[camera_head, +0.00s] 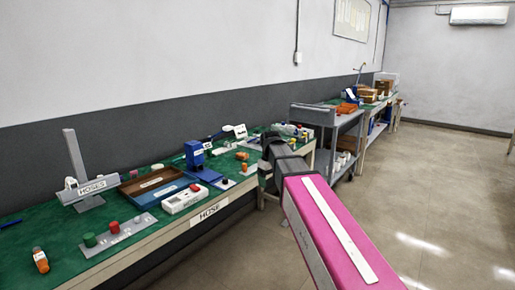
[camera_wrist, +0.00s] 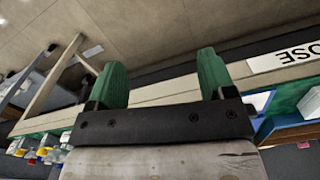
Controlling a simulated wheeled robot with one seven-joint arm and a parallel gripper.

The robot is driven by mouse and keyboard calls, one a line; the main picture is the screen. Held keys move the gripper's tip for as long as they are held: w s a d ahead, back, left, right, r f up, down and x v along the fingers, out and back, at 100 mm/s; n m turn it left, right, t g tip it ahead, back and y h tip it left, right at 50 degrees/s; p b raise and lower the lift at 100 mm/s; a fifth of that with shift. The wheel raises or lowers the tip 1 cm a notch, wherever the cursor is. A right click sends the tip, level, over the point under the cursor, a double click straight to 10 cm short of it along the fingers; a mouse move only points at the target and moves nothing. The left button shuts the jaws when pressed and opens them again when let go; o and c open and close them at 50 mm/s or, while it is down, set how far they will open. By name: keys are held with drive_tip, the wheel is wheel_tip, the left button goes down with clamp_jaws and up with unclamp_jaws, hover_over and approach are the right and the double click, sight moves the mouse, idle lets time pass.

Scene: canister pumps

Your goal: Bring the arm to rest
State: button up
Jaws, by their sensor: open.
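My gripper (camera_wrist: 160,80) shows in the wrist view with its two green fingers apart and nothing between them. Beyond the fingers is the pale edge of the workbench (camera_wrist: 185,84), and the floor lies past it. In the head view my pink arm reaches out from the lower right toward the bench front. The dark wrist end of the arm is beside the bench edge, near its right part. The fingertips cannot be made out in the head view.
The green-topped bench (camera_head: 150,235) runs along the wall. A grey cart (camera_head: 335,120) stands beyond my arm. The floor (camera_head: 440,180) at right is clear.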

drive_tip(key=s+d+f+m, duration=0.2)
drive_tip(key=s+d+f, duration=0.2)
drive_tip(key=f, duration=0.4)
drive_tip(key=s+d+f+m, duration=0.3)
drive_tip(key=s+d+f, duration=0.2)
drive_tip(key=f, duration=0.3)
drive_tip(key=s+d+f+m, duration=0.2)
drive_tip(key=s+d+f, duration=0.2)
drive_tip(key=s+f, duration=0.3)
drive_tip(key=shift+d+f+m, duration=0.3)
drive_tip(key=shift+d+f, duration=0.05)
drive_tip(key=shift+f, duration=0.35)
drive_tip(key=shift+s, duration=0.1)
